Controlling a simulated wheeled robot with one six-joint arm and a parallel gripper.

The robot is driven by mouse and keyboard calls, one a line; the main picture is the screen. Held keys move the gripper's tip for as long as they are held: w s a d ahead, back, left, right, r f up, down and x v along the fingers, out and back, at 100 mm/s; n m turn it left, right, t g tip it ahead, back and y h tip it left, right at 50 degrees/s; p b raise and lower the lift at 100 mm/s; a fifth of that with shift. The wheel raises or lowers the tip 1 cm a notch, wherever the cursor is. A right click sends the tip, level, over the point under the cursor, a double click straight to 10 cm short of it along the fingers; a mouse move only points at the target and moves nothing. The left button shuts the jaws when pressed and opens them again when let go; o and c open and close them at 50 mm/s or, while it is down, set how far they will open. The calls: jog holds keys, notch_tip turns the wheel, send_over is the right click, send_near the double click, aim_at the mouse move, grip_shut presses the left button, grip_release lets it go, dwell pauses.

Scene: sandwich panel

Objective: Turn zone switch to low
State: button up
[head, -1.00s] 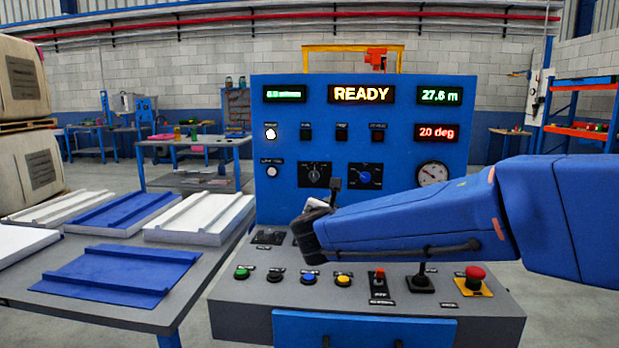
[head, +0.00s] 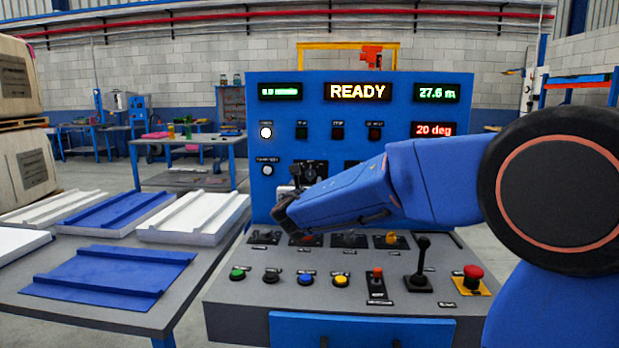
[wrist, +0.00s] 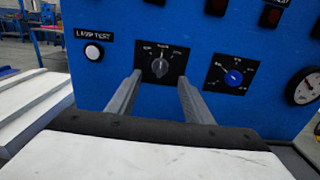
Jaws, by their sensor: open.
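A black rotary switch (wrist: 160,66) with a pale pointer line sits on a square black plate on the blue upright panel. Its pointer looks roughly upright; its labels are too small to read, so I cannot confirm that it is the zone switch. A blue rotary knob (wrist: 233,77) on a similar plate is to its right. My gripper (wrist: 160,78) is open and empty, pointing at the panel, with one finger on each side of the black switch in the wrist view. I cannot tell whether the fingertips reach around it. In the head view my gripper (head: 308,174) partly covers this switch.
A white lamp-test button (wrist: 93,52) is left of the switch, and a round gauge (wrist: 304,86) is far right. Below, the console desk (head: 235,300) carries several buttons, a black lever (head: 421,265) and a red emergency stop (head: 473,275). The display (head: 358,91) reads READY.

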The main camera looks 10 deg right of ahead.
aim_at(310, 176)
jog(key=x, duration=0.8)
jog(key=shift+s, duration=0.1)
jog(key=shift+c, duration=0.4)
jog(key=c, duration=1)
